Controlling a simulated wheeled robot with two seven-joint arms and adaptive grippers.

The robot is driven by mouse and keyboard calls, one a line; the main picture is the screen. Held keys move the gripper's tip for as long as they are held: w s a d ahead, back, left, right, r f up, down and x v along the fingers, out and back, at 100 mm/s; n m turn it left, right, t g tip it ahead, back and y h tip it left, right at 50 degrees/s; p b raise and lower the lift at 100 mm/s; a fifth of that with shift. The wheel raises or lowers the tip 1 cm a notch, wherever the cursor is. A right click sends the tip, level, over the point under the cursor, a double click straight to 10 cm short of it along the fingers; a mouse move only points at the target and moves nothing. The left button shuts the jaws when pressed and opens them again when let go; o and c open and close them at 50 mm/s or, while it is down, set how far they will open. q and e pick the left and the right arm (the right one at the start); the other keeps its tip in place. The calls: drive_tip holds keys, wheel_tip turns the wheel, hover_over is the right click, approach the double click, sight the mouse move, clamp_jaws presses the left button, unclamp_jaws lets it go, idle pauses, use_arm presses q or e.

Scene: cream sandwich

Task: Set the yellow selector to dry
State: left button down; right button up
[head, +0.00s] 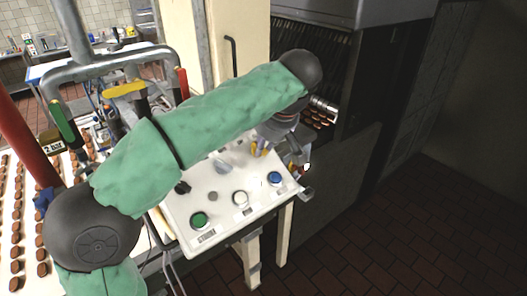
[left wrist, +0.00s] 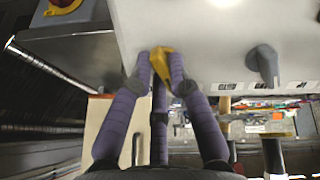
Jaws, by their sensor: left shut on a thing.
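The yellow selector (left wrist: 161,62) sticks out from the white control panel (head: 214,202). In the left wrist view my left gripper (left wrist: 160,68) has its purple-grey fingers closed around it. The fingers cover its sides. In the head view the gripper (head: 268,140) is at the panel's right part, below the end of my green-sleeved arm, and the selector is mostly hidden there. Small labels (left wrist: 231,86) sit along the panel beside it, too small to read, so the selector's setting cannot be told. My right gripper does not show.
A grey selector (left wrist: 264,62) stands beside the yellow one. The panel also bears a green button (head: 199,219), a white button (head: 240,197), a blue button (head: 275,178) and a black knob (head: 182,187). Brown biscuits (head: 15,225) lie in rows at left. Tiled floor (head: 400,240) is clear at right.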

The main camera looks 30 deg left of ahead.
use_arm(q)
drive_tip(key=shift+n+b, duration=0.3)
drive_tip(key=shift+n, duration=0.2)
drive_tip(key=c, duration=1.2)
unclamp_jaws()
drive_tip(key=shift+a, duration=0.1)
drive_tip(key=v, duration=1.2)
drive_tip(key=shift+s, duration=0.15)
